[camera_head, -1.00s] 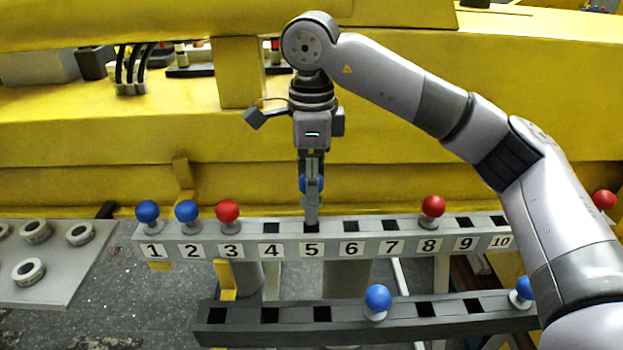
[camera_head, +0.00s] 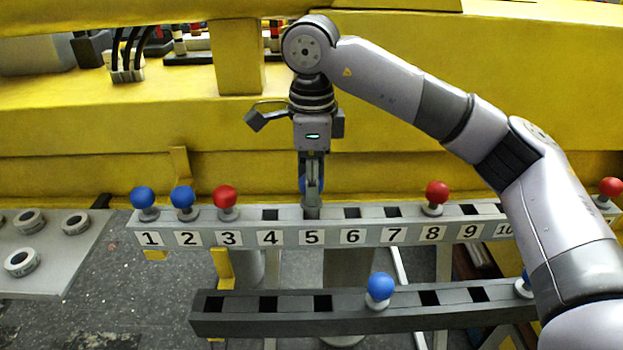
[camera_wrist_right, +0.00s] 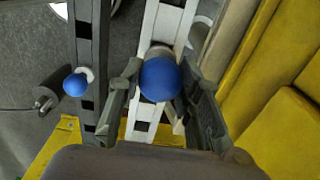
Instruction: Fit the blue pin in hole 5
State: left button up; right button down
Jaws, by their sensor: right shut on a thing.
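The blue pin (camera_head: 319,183) is between the fingers of my right gripper (camera_head: 312,190), upright at hole 5 of the numbered grey rail (camera_head: 290,238). The fingers and the pin hide hole 5, so I cannot tell how deep the pin sits. In the right wrist view the pin's blue ball head (camera_wrist_right: 160,79) lies between the two fingers (camera_wrist_right: 158,95), over the white rail (camera_wrist_right: 140,131). My left gripper is not in view.
On the rail, blue pins stand at 1 (camera_head: 144,198) and 2 (camera_head: 182,198), red pins at 3 (camera_head: 225,197) and 8 (camera_head: 437,193). A darker rail (camera_head: 350,318) in front holds a blue pin (camera_head: 380,286). Yellow structure (camera_head: 110,125) rises behind.

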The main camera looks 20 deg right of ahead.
jog(key=shift+f+b, duration=0.7)
jog(key=shift+f, duration=0.3)
jog(key=c, duration=1.1)
grip_release()
jog(key=shift+o, duration=0.2)
notch_tip(320, 180, up, 12)
jog(key=shift+r, duration=0.1)
